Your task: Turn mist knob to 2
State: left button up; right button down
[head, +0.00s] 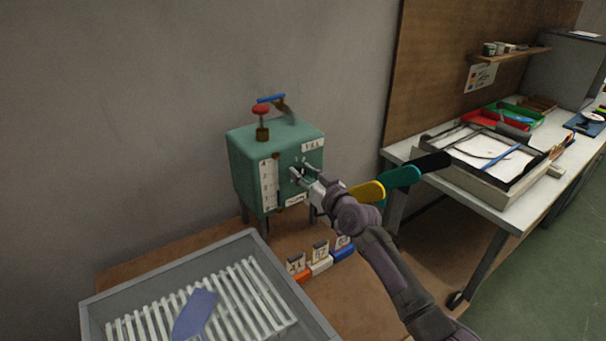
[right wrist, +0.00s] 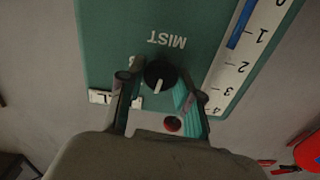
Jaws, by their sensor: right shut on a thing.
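The mist knob (right wrist: 160,73) is a black dial with a white pointer, on the green box (head: 247,150). In the right wrist view the box face appears upside down, with the word MIST beyond the knob. The pointer points toward my palm in that view. The digits around the knob are mostly hidden, and I cannot tell which one it points to. My right gripper (right wrist: 157,82) is shut on the knob, one finger on each side. In the head view my right gripper (head: 301,177) meets the box front and largely hides the knob. My left gripper is not in view.
A white gauge strip (right wrist: 243,60) with a blue column runs beside the knob. A red valve handle (head: 261,109) and a blue lever (head: 270,98) top the box. A slatted grey tray (head: 165,268) lies in front.

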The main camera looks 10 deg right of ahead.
jog(key=m, duration=0.4)
jog(key=shift+d+m, duration=0.1)
jog(key=shift+m, duration=1.7)
jog(key=c, duration=0.8)
grip_release()
jog(key=shift+s+d+f, duration=0.1)
jog(key=shift+s, duration=0.1)
jog(key=v, duration=1.1)
jog(key=shift+s+d, duration=0.1)
jog(key=shift+s, duration=0.1)
